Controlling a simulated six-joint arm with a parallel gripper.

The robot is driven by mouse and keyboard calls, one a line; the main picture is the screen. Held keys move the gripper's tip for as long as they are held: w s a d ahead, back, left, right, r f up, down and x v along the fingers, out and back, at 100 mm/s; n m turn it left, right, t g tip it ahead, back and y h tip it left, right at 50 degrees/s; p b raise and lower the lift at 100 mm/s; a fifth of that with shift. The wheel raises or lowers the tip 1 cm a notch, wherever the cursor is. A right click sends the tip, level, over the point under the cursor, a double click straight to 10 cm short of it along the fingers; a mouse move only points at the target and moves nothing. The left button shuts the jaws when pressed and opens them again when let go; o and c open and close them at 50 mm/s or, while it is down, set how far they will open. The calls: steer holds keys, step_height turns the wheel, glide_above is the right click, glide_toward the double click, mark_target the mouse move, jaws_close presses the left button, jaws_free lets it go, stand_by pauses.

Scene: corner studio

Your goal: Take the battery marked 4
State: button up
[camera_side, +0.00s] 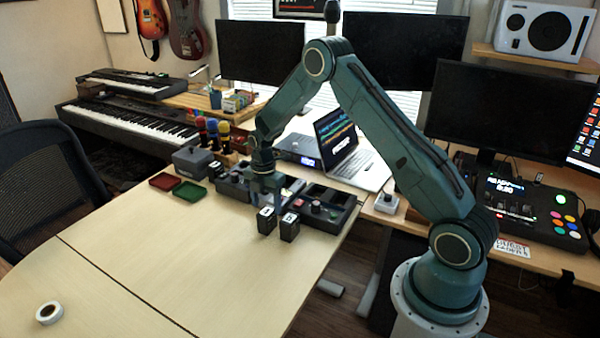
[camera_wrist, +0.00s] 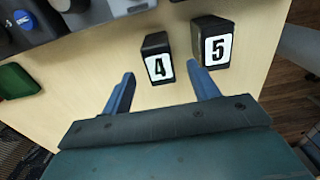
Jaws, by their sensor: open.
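The battery marked 4 (camera_wrist: 158,58) is a black block with a white label, standing on the table. In the wrist view it sits between and slightly beyond the open fingers of my gripper (camera_wrist: 160,76), nearer the left finger's side, not held. In the side view it is the left dark block (camera_side: 266,222), just below my gripper (camera_side: 264,198). The battery marked 5 (camera_wrist: 213,43) stands close beside it on the right, just beyond the right fingertip; it also shows in the side view (camera_side: 289,228). Their labels are too small to read surely in the side view.
Green (camera_side: 189,193) and red (camera_side: 164,181) trays lie to the left. A laptop (camera_side: 358,160) is behind. The front table surface is clear apart from a tape roll (camera_side: 49,313).

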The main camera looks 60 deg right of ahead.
mark_target(266, 211)
steer(key=shift+f, duration=0.25)
steer(key=shift+f, duration=0.1)
steer(key=shift+f, duration=2.5)
steer(key=c, duration=1.3)
steer(key=shift+o, duration=0.2)
steer(key=shift+r, duration=0.2)
step_height(266, 211, up, 20)
steer(key=shift+f, duration=0.15)
